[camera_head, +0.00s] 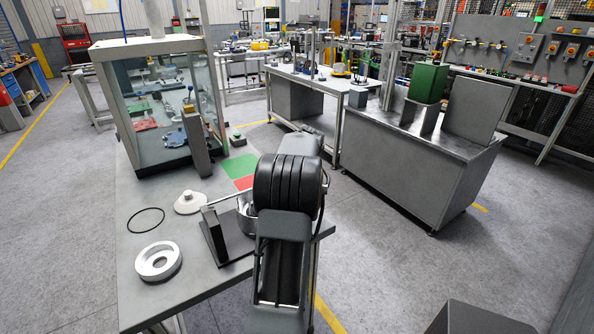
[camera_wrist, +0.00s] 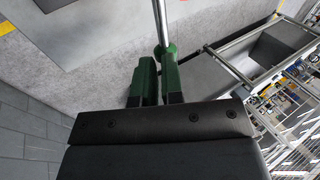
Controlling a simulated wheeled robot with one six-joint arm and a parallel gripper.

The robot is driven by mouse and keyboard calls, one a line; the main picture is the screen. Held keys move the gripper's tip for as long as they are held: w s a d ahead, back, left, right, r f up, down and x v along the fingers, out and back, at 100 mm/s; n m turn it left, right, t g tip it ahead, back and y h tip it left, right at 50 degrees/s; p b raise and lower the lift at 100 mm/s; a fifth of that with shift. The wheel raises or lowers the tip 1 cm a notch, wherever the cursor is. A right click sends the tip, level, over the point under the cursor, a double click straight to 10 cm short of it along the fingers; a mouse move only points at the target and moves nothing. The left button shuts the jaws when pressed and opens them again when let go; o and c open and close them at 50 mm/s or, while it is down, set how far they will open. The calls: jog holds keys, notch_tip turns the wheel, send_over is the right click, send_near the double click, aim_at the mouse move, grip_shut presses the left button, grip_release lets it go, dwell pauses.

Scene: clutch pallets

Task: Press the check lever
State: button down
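A dark wedge-shaped stand (camera_head: 228,240) with a thin metal lever (camera_head: 228,196) stands on the grey bench, left of my arm. The lever runs right and out of sight behind my black wrist. My gripper (camera_wrist: 158,68) shows two green fingers close together with a narrow gap. I cannot tell whether they touch the rod's end. In the head view my arm hides the gripper.
On the bench (camera_head: 170,275) lie a metal ring (camera_head: 158,262), a thin black ring (camera_head: 146,220) and a pale disc (camera_head: 189,202). A glass-walled cabinet (camera_head: 125,110) stands behind them. Green (camera_head: 240,163) and red (camera_head: 244,183) patches lie beyond. A grey workstation (camera_head: 410,155) stands right, across open floor.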

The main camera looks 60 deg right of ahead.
jog(key=d+v, duration=0.1)
jog(key=v, duration=1.3)
jog(key=shift+r+p, duration=0.2)
jog(key=shift+p, duration=0.25)
jog(key=shift+s, duration=0.15)
jog(key=a+f+n+g+y, duration=0.1)
jog(key=a+f+n, duration=0.3)
jog(key=a+f, duration=0.15)
jog(key=w+a+f+n, duration=0.1)
jog(key=w+a+n, duration=0.2)
jog(key=a, duration=0.4)
jog(key=w+a+f+n+y, duration=0.1)
jog(key=w+a+n, duration=0.2)
jog(key=a, duration=0.4)
jog(key=w+a+f+n, duration=0.2)
jog(key=w+a+n, duration=0.15)
jog(key=a, duration=0.25)
jog(key=s+a+n+y, duration=0.1)
jog(key=a+n, duration=0.9)
jog(key=a, duration=1.4)
jog(key=shift+s+a+t+y, duration=0.3)
jog(key=shift+s+t, duration=0.1)
jog(key=shift+s, duration=0.15)
